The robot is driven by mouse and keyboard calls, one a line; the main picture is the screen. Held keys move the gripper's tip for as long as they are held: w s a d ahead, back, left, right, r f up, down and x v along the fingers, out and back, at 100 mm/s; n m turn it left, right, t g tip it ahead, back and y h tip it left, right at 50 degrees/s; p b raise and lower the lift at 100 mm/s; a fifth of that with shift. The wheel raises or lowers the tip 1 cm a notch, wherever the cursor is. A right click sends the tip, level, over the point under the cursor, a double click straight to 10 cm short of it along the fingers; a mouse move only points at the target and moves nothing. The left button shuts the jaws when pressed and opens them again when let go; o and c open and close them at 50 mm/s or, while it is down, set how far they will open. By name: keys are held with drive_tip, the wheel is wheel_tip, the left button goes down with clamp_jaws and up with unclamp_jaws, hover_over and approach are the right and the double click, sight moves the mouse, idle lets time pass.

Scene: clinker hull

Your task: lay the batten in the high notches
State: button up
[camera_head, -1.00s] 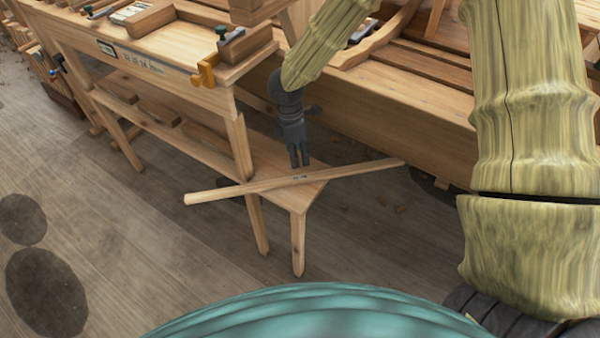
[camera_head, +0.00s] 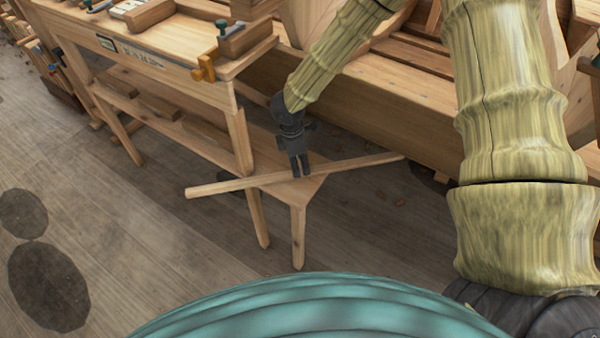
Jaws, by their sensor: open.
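The batten (camera_head: 235,184) is a long pale wooden strip. It lies across the end of a low wooden bench (camera_head: 314,187), with both ends sticking out past the bench. My gripper (camera_head: 300,172) is dark grey and points down at the middle of the batten. Its fingers are open and appear to be at or around the batten; contact cannot be told from here. No notches can be made out.
The wooden hull planking (camera_head: 410,105) runs behind the batten. The plank floor (camera_head: 130,240) at the front left is clear.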

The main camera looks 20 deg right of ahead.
drive_tip(key=shift+s+f, duration=0.1)
drive_tip(key=shift+f, duration=1.6)
drive_tip(key=shift+c, duration=0.2)
clamp_jaws()
drive_tip(key=shift+r, duration=0.15)
wheel_tip(320, 180, up, 3)
drive_tip(key=p, duration=0.3)
drive_tip(key=shift+r, duration=0.2)
drive_tip(key=s+a+b, duration=0.2)
drive_tip(key=s+b, duration=0.2)
drive_tip(key=s, duration=0.3)
drive_tip(key=s+a+r+b, duration=0.1)
drive_tip(key=s+a+b, duration=0.2)
drive_tip(key=s, duration=0.5)
drive_tip(key=shift+s+r+b, duration=0.15)
drive_tip(key=shift+s+b, duration=0.05)
drive_tip(key=shift+b, duration=0.55)
